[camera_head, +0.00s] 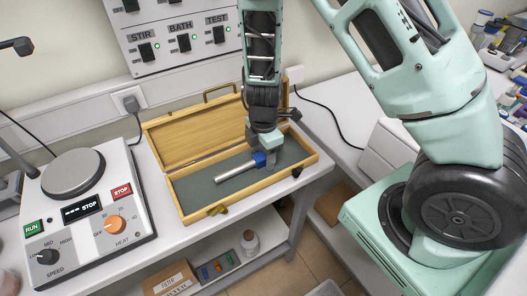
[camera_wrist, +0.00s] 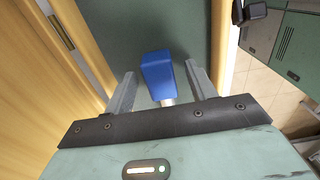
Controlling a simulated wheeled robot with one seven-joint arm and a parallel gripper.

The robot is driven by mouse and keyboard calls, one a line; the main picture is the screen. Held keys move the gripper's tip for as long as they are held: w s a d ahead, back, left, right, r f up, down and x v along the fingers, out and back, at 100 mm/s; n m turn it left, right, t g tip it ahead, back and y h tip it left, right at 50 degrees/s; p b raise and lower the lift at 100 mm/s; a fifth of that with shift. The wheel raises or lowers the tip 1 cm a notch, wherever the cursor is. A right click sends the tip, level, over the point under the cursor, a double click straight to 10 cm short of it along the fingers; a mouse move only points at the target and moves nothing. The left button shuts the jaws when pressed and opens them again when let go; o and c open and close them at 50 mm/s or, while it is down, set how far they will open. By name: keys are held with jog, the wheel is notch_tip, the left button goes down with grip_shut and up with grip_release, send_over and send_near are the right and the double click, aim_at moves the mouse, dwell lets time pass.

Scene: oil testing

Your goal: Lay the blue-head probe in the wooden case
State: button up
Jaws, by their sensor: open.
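The wooden case (camera_head: 181,201) stands open on the white bench, with its lid tilted back and a dark grey lining inside. The blue-head probe (camera_head: 232,171) lies on the lining, its silver rod pointing left and its blue head toward the right. In the wrist view the blue head (camera_wrist: 158,75) sits between my fingers. My gripper (camera_head: 264,165) is open and low inside the case, with the fingers either side of the probe near its head. A gap shows beside the head in the wrist view (camera_wrist: 160,92).
A hot plate stirrer (camera_head: 80,200) with knobs stands left of the case. A wall panel (camera_head: 180,35) with switches is behind. The case's raised lid (camera_head: 195,130) and front wall are close to my gripper. A shelf below holds a cardboard box (camera_head: 170,280).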

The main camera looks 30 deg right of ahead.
notch_tip(320, 180, up, 18)
jog(key=p, duration=0.5)
jog(key=shift+f, duration=0.25)
jog(key=w+a+r+m+t+y+b, duration=0.25)
jog(key=a+m+t, duration=0.3)
jog(key=a, duration=0.45)
jog(key=s+a+m+g+h+b, duration=0.2)
jog(key=s+m+g+b, duration=0.2)
jog(key=s, duration=1.8)
jog(key=shift+s+a+f+m+g, duration=0.2)
jog(key=shift+s+m+g, duration=0.15)
jog(key=shift+g, duration=0.4)
jog(key=shift+w, duration=0.1)
jog(key=shift+c, duration=0.4)
